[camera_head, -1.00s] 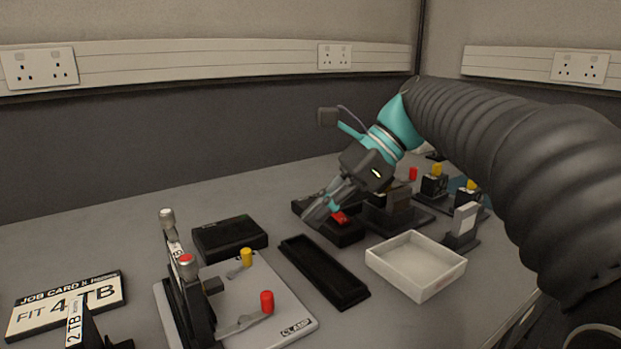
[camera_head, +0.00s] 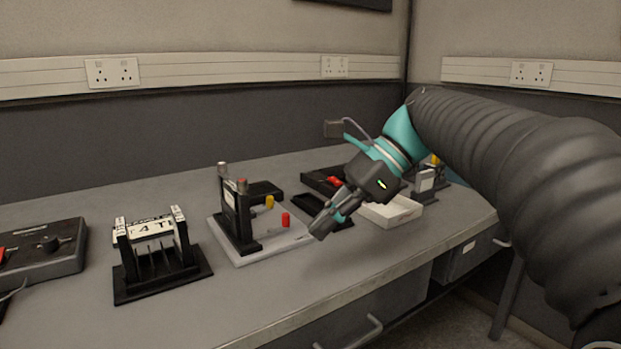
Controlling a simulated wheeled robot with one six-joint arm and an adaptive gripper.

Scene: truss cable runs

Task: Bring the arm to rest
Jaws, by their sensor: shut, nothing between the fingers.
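My gripper (camera_head: 328,222) hangs from my arm, pointing down and to the left, right of the middle of the view. Its fingers are together with nothing held. In the picture it overlaps the area between the clamp board (camera_head: 252,254) and the white tray (camera_head: 412,212), seemingly above the bench. My arm comes in from the right in a dark ribbed sleeve with a teal wrist. It hides the back right part of the bench.
A black rack with a job card (camera_head: 158,262) stands on the bench left of the clamp board. A dark box with a knob (camera_head: 40,256) is at the far left. A black tray with a red item (camera_head: 318,180) lies behind my gripper. The bench front (camera_head: 300,290) is clear.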

